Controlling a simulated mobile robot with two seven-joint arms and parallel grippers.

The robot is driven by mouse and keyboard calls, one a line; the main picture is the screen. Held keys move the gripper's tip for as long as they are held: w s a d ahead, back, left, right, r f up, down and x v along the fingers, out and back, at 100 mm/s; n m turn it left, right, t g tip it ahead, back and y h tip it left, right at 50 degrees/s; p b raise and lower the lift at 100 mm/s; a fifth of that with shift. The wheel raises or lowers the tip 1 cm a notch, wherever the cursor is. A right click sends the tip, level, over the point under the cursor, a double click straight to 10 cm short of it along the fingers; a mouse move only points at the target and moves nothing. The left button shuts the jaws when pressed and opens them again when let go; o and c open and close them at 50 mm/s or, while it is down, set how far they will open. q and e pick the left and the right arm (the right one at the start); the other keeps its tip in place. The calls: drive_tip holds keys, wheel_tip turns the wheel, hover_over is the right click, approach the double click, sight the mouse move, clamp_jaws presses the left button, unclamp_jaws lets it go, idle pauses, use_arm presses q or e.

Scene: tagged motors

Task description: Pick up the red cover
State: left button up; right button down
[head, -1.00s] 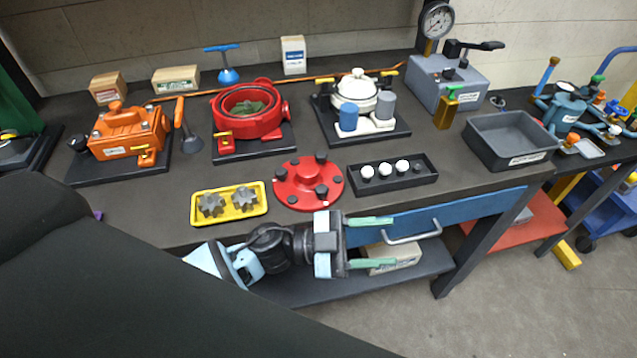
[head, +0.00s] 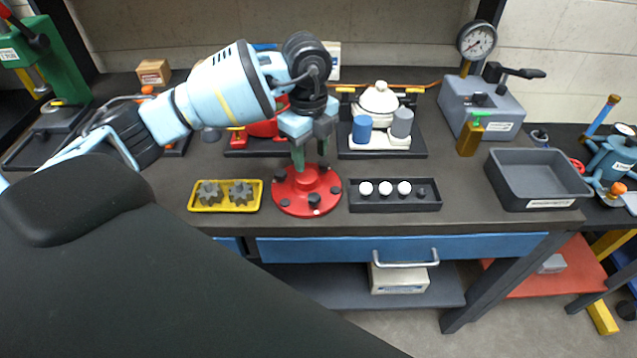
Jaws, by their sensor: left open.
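The red cover (head: 300,203) is a round red disc with a raised hub and several dark bolts around it. It lies flat on the dark bench top, between the yellow tray and the black holder. My left gripper (head: 310,165) points down over the cover with its green-tipped fingers at the raised hub. It is open. I cannot tell whether the fingers touch the hub, and the gripper hides the cover's far part. My right gripper is not in view.
A yellow tray (head: 226,206) with two grey gears sits left of the cover. A black holder (head: 395,208) with white balls sits right. A grey bin (head: 537,178) stands farther right. The red housing (head: 262,128) behind is mostly hidden by my left arm.

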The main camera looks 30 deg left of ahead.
sight(306, 175)
use_arm(q)
drive_tip(key=shift+s+a+r, duration=0.1)
drive_tip(key=shift+a+r, duration=0.1)
drive_tip(key=shift+a, duration=0.25)
drive_tip(key=shift+a+f, duration=0.15)
drive_tip(key=shift+f, duration=3.8)
clamp_jaws()
drive_tip(key=shift+r, duration=0.15)
